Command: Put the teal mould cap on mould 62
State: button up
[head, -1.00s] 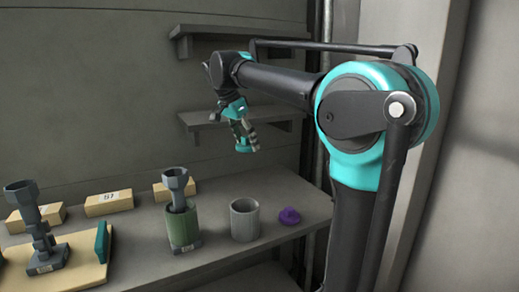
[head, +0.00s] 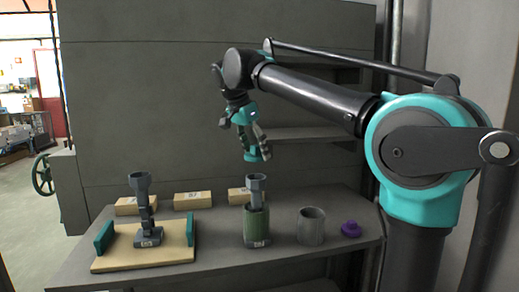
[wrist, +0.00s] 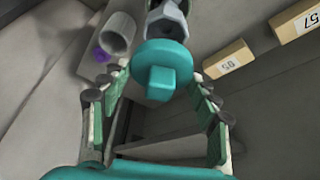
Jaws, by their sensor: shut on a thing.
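My gripper (head: 254,143) is shut on the teal mould cap (head: 257,155), which hangs from the fingertips. In the wrist view the cap (wrist: 160,58) shows a round disc with a square knob between my fingers. Below it in the head view stands a dark grey mould (head: 256,190) with a flared top, its lower part inside a green sleeve (head: 256,224). The cap is well above it and apart. Another dark grey mould (head: 141,190) stands upright at the left on a wooden board. I cannot read the tags on either mould's base.
The wooden board (head: 110,262) has two teal side plates (head: 104,237). A grey open cylinder (head: 311,228) and a purple knobbed piece (head: 351,229) stand right of the sleeve. Tan numbered blocks (head: 193,199) line the back. A wall shelf (head: 310,134) is behind my gripper.

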jog(key=shift+f, duration=2.35)
jog(key=shift+f, duration=0.6)
jog(key=o, duration=0.9)
jog(key=shift+c, duration=0.2)
jog(key=v, duration=1.1)
jog(key=shift+s, duration=0.2)
